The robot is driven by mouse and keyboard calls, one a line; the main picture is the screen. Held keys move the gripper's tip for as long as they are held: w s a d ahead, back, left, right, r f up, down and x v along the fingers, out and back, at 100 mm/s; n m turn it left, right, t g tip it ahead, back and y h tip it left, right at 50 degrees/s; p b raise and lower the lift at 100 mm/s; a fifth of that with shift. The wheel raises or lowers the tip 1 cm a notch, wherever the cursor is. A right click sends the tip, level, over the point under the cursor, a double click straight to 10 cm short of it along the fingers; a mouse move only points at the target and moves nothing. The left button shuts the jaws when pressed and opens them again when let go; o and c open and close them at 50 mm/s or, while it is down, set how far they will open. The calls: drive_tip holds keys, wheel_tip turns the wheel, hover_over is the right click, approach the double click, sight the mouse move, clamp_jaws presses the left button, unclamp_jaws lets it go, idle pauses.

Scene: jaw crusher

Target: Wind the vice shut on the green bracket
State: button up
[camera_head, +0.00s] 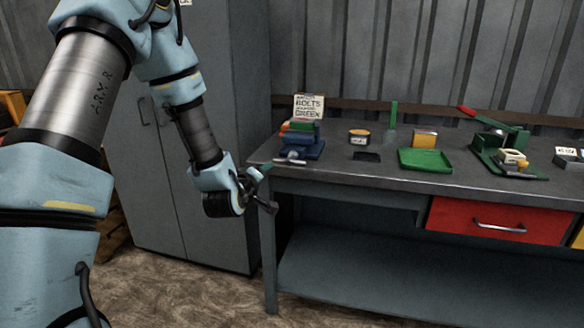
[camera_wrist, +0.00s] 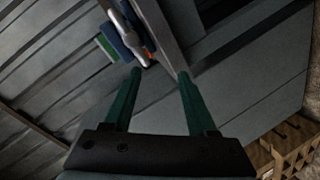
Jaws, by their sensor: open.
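The blue vice (camera_head: 303,146) stands at the left front corner of the workbench. Its pale metal handle (camera_head: 291,161) points out at the front. A green piece (camera_head: 301,127), perhaps the bracket, shows at the top of the vice beside an orange part; whether the jaws touch it is too small to tell. My gripper (camera_head: 267,189) is open and empty, left of the bench corner and a little below the vice. In the wrist view my gripper (camera_wrist: 159,73) has its two green fingers apart, with the vice (camera_wrist: 122,30) and its handle (camera_wrist: 143,59) beyond the fingertips.
A sign (camera_head: 309,107) stands behind the vice. A tin (camera_head: 358,137), a green tray (camera_head: 425,160) and a green lever press (camera_head: 502,145) are farther right on the bench (camera_head: 375,179). A grey cabinet (camera_head: 180,170) stands behind my arm. The space before the bench is free.

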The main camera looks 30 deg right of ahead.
drive_tip(key=n+t+h, duration=0.2)
approach(292, 160)
drive_tip(key=w+f, duration=0.1)
drive_tip(key=w, duration=0.1)
drive_tip(key=x, duration=0.3)
drive_tip(key=p+x, duration=0.1)
drive_tip(key=x, duration=0.3)
drive_tip(key=p+x, duration=0.1)
drive_tip(key=x, duration=0.3)
drive_tip(key=shift+s+d, duration=0.25)
clamp_jaws()
